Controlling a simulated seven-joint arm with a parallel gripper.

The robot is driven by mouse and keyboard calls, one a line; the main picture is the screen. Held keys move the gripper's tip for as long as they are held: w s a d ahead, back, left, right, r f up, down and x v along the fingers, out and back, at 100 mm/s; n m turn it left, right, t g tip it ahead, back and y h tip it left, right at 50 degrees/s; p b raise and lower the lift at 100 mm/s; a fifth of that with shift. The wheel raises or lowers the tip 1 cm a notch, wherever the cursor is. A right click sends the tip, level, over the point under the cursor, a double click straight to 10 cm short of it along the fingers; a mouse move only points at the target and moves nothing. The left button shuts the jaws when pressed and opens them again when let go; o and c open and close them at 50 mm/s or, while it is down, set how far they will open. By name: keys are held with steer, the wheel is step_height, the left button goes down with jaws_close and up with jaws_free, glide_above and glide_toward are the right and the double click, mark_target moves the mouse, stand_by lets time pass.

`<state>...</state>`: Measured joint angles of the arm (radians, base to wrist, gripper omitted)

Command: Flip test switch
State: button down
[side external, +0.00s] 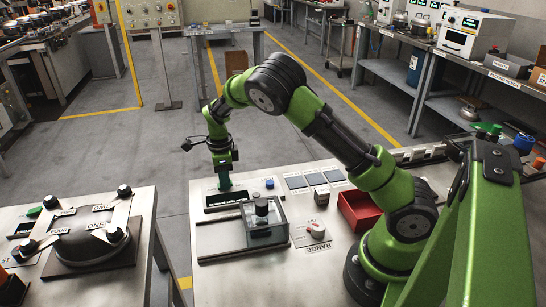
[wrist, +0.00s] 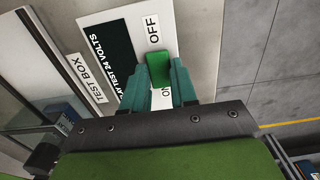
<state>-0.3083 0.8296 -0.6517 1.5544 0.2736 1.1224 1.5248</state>
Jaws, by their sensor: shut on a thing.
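The test switch is a green rocker (wrist: 159,70) on a white panel, between an OFF label (wrist: 152,29) and a partly hidden ON label (wrist: 166,97). My gripper (wrist: 158,76) is shut on the switch, with one teal finger on each side. The black display strip beside it (wrist: 108,52) reads "...LAY TEST 24 VOLTS", its start cut off from sight, next to a TEST BOX label (wrist: 88,78). The switch is hidden there.
On my bench, a clear box (side external: 264,226) stands in front of the panel. A RANGE knob (side external: 316,230), a blue button (side external: 269,184) and a red bin (side external: 358,211) lie to the right. A clamp fixture (side external: 92,243) is on the separate left bench.

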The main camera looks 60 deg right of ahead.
steer(key=c, duration=0.9)
jaws_free()
step_height(320, 180, up, 17)
steer(key=shift+f, duration=0.1)
